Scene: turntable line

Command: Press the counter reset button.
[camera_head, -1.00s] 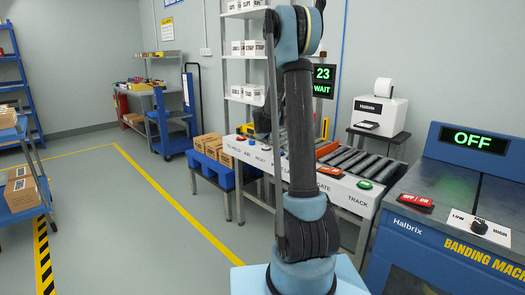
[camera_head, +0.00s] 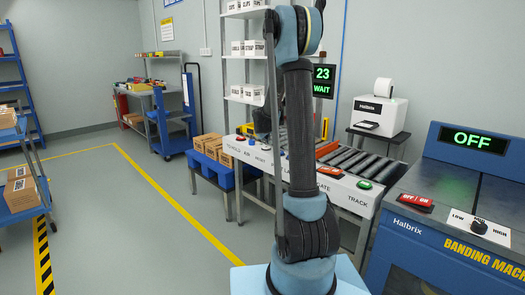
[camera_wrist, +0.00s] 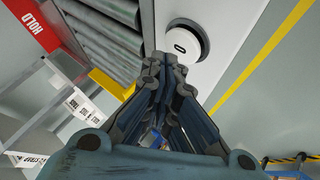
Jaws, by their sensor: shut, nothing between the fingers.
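A round white button marked 0 (camera_wrist: 187,42) sits in a dark ring on a pale panel in the wrist view. It appears to be the counter reset button. My gripper (camera_wrist: 164,62) is shut and empty, with its fingertips just below and left of the button in the picture. I cannot tell whether they touch it. In the head view my arm hides part of the conveyor's front panel (camera_head: 343,190), and the gripper's fingertips cannot be made out. The counter display (camera_head: 323,80) reads 23 and WAIT.
The roller conveyor (camera_head: 368,165) runs behind the panel, with a green button (camera_head: 364,184) further right. The banding machine (camera_head: 455,195) stands at the right, its display reading OFF. Cardboard boxes (camera_head: 207,143) sit on a blue stand.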

